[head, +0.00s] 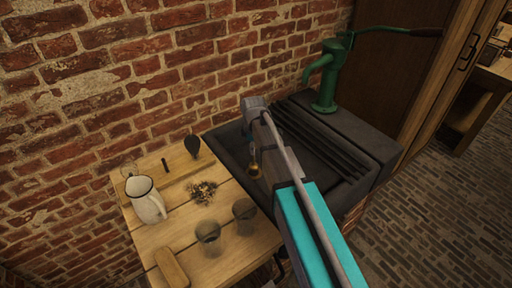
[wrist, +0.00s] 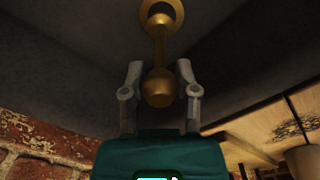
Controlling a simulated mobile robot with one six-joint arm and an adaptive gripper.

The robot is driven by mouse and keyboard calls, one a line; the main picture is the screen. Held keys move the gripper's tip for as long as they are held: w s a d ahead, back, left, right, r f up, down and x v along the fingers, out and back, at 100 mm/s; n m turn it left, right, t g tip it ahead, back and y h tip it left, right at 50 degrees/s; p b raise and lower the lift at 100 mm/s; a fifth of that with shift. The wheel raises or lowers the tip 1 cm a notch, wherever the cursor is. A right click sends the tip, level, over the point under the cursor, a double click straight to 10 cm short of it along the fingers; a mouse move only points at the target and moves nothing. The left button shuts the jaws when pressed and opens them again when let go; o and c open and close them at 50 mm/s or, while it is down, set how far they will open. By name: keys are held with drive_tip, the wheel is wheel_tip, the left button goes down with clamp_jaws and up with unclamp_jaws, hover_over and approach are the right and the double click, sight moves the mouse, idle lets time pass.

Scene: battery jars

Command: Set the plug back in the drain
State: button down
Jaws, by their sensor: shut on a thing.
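The brass plug (wrist: 157,87), with a ring, a thin stem and a round knob, sits between the two grey fingers of my gripper (wrist: 159,70). My gripper is shut on it. In the head view the plug (head: 254,169) shows as a small brass shape beneath my gripper (head: 253,149), over the left part of the dark stone sink (head: 222,142). I cannot tell whether the plug touches the sink floor. The drain is not visible in either view; my arm covers part of the basin.
A green hand pump (head: 327,85) stands on the sink's back right, beside a ridged draining part. A wooden table (head: 178,235) adjoins the sink at left, holding a white jug (head: 146,201), two glass jars (head: 208,234), a wooden block (head: 172,268) and a dark pointed object (head: 192,146). A brick wall stands behind.

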sight(254, 165)
drive_tip(key=shift+f+b, duration=1.3)
drive_tip(key=shift+f, duration=0.2)
drive_tip(key=shift+c, duration=1.4)
unclamp_jaws()
